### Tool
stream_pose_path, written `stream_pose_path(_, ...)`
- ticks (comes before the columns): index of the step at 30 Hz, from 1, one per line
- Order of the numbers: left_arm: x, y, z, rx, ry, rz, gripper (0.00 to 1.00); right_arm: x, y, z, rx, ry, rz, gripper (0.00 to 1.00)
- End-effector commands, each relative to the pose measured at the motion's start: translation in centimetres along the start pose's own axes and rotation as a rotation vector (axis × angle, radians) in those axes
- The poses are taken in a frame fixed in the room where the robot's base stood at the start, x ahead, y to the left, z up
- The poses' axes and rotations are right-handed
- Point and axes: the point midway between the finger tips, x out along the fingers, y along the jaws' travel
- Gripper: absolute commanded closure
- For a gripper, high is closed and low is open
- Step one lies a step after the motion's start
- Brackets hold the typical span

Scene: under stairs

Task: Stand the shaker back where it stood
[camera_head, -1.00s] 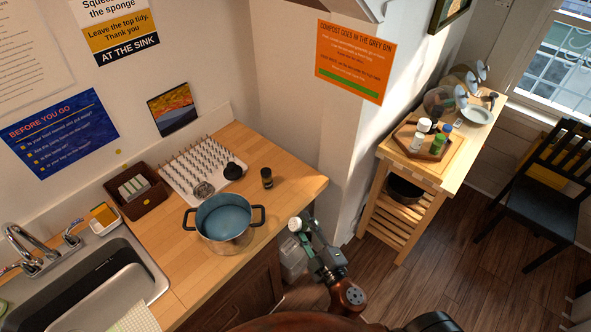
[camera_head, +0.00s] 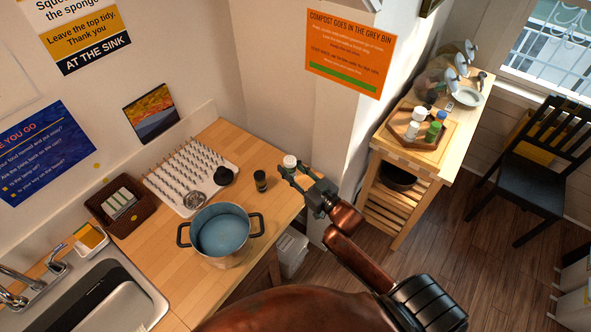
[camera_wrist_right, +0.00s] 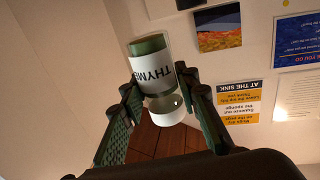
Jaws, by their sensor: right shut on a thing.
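My right gripper (camera_head: 291,171) is shut on a shaker with a white cap (camera_head: 290,161), by the right end of the counter. In the right wrist view the shaker (camera_wrist_right: 158,80) has a white label reading THYME and green contents. It sits between the fingers of my right gripper (camera_wrist_right: 160,88). In the head view the fingers hide most of its body below the cap. A hexagonal wooden tray (camera_head: 425,144) on the trolley holds several other shakers and bottles. My left gripper is not in view.
On the wooden counter (camera_head: 190,272) stand a blue pot (camera_head: 222,235), a dark jar (camera_head: 261,181), and a white drying rack (camera_head: 190,176). The wooden trolley (camera_head: 437,172) stands right of the wall corner. A dark chair (camera_head: 532,172) is farther right.

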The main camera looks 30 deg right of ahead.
Motion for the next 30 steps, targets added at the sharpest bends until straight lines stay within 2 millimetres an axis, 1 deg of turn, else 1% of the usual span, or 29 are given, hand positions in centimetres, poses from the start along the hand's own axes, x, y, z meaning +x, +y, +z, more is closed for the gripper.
stream_pose_path(1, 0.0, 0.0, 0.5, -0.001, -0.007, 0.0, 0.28, 0.8, 1.0, 0.5, -0.004, -0.001, 0.001, 1.0)
stream_pose_path(4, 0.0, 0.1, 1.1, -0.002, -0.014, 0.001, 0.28, 2.1, 3.0, 1.5, -0.004, 0.0, 0.001, 1.0)
stream_pose_path(6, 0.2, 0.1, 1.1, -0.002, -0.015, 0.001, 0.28, 2.7, 4.0, 3.0, 0.0, -0.001, 0.003, 1.0)
stream_pose_path(9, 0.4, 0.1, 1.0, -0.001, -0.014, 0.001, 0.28, 3.5, 5.2, 4.8, -0.001, -0.001, 0.003, 1.0)
stream_pose_path(12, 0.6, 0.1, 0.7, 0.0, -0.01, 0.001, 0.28, 4.1, 6.1, 6.0, -0.002, 0.001, 0.002, 1.0)
stream_pose_path(19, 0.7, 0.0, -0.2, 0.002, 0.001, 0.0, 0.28, 4.7, 7.0, 7.5, -0.001, 0.0, 0.002, 1.0)
stream_pose_path(25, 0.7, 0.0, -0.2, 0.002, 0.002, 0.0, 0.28, 4.8, 7.0, 10.1, 0.001, 0.0, 0.001, 1.0)
stream_pose_path(30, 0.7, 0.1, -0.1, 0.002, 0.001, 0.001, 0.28, 4.8, 7.0, 10.5, -0.001, 0.002, 0.0, 1.0)
